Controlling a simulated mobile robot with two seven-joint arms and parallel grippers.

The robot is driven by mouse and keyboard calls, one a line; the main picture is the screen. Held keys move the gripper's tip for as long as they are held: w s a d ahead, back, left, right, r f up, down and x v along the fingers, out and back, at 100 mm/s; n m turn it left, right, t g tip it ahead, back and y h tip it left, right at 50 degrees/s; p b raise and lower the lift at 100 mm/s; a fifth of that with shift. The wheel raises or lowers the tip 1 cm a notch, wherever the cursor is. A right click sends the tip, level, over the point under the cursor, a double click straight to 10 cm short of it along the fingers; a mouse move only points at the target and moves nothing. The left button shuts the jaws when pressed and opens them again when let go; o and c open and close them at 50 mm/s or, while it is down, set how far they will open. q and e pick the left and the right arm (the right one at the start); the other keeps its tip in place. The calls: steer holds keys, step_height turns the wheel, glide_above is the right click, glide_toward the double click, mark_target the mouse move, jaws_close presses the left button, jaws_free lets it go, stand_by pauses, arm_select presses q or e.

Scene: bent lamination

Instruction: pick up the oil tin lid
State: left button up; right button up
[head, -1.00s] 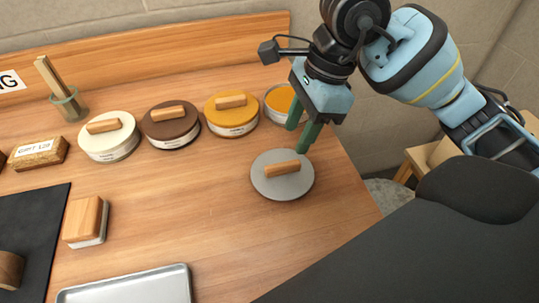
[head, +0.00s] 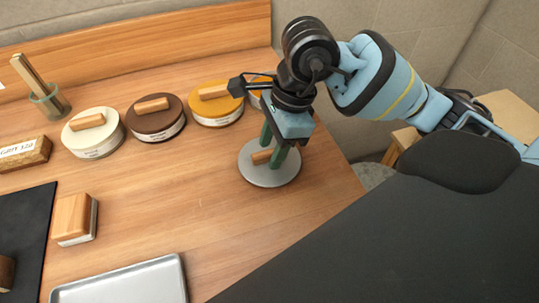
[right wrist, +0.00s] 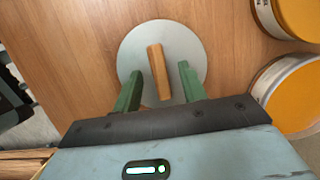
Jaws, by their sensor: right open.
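The oil tin lid is a round grey disc (head: 285,177) with a wooden bar handle (head: 259,157). It lies flat on the wooden table, apart from the tins. My right gripper (head: 271,155) is over it, pointing down and open. In the right wrist view, the green fingers (right wrist: 159,70) stand on either side of the wooden handle (right wrist: 156,60), with gaps to it, above the grey lid (right wrist: 135,50). The fingers and wrist hide part of the handle in the head view. I cannot tell the fingertips' exact height. My left gripper is not in view.
Tins with cream (head: 92,137), brown (head: 155,122) and orange (head: 215,107) lids stand in a row behind. An open tin of orange contents (right wrist: 295,92) is close by the right gripper. A metal tray (head: 120,283) and a wooden-topped block (head: 75,219) lie nearer.

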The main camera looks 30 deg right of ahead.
steer(key=shift+a+f, duration=0.1)
steer(key=shift+f, duration=0.15)
jaws_close()
